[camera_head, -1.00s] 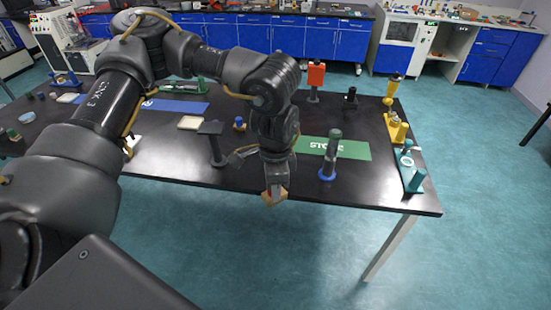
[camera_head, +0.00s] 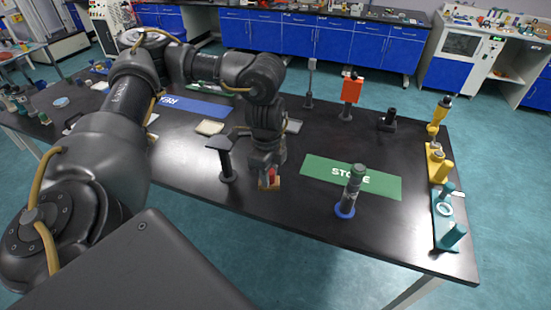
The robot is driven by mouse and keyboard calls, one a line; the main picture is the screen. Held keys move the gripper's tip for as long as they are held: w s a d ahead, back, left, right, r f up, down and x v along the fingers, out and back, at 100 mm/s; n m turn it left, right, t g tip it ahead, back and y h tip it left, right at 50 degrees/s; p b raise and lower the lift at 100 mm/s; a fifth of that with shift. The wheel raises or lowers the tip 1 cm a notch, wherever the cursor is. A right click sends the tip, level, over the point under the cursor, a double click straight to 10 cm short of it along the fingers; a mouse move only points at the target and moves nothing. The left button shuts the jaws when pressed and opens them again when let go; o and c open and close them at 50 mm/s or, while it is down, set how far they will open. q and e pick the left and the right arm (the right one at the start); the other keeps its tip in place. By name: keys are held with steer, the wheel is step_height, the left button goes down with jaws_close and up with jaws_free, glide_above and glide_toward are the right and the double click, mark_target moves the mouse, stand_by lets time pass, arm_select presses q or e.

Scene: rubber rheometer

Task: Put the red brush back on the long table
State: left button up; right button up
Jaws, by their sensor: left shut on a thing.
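My left gripper (camera_head: 268,172) points down over the near part of the long black table (camera_head: 300,215). It is shut on the red brush (camera_head: 272,175); a small red part and a tan block-like end show below the fingers. Most of the brush is hidden by the gripper. I cannot tell whether its lower end touches the table top. My right gripper is not in view.
A dark post stand (camera_head: 226,160) is just left of the gripper. A green mat (camera_head: 352,178) and a dark cylinder on a blue base (camera_head: 346,206) are to the right. Yellow (camera_head: 438,160) and teal (camera_head: 446,220) fixtures line the right edge.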

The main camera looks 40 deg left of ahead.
arm_select(q)
steer(key=s+a+f+m, duration=0.3)
steer(key=s+a+m, duration=0.15)
steer(key=a, duration=0.55)
steer(key=shift+n, duration=0.25)
steer(key=shift+w+d+f+b, duration=0.2)
steer(key=shift+w+d+f, duration=0.7)
steer(key=shift+w+f, duration=0.9)
steer(key=shift+w+d+f+b, duration=0.2)
steer(key=shift+w+d+f, duration=0.95)
steer(key=shift+w, duration=1)
steer(key=shift+w+d+f+b, duration=0.2)
steer(key=shift+w+d+f, duration=0.5)
steer(key=shift+w+f, duration=1.2)
steer(key=f, duration=0.1)
steer(key=f+p, duration=0.1)
steer(key=shift+w+f, duration=0.2)
steer(key=shift+f, duration=0.4)
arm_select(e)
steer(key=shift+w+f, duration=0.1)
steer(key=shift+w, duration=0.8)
